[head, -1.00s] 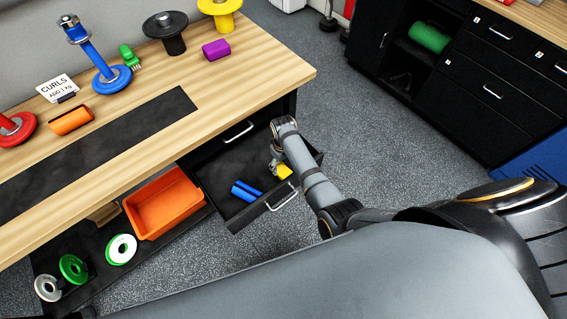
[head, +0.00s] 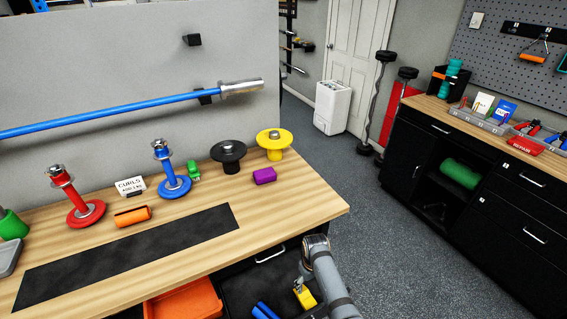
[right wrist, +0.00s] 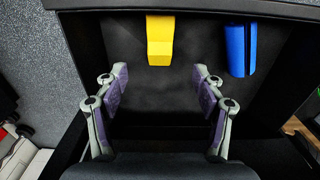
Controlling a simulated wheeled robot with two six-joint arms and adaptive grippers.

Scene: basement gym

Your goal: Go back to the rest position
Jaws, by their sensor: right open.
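My right gripper (head: 302,276) hangs over the pulled-out black drawer (head: 238,290) under the workbench. In the right wrist view its two purple-padded fingers (right wrist: 160,92) stand wide apart with nothing between them. A yellow block (right wrist: 160,38) lies on the drawer floor just beyond the fingertips, apart from them. It also shows beside the gripper in the head view (head: 305,298). A blue piece (right wrist: 239,48) lies to its right in the wrist view. My left gripper is not in view.
The wooden workbench (head: 290,200) carries red and blue upright weight posts, a black and a yellow spool, a curls sign and small coloured pieces. An orange bin (head: 185,301) is below it. Black cabinets (head: 480,225) stand at right, with open floor (head: 365,215) between.

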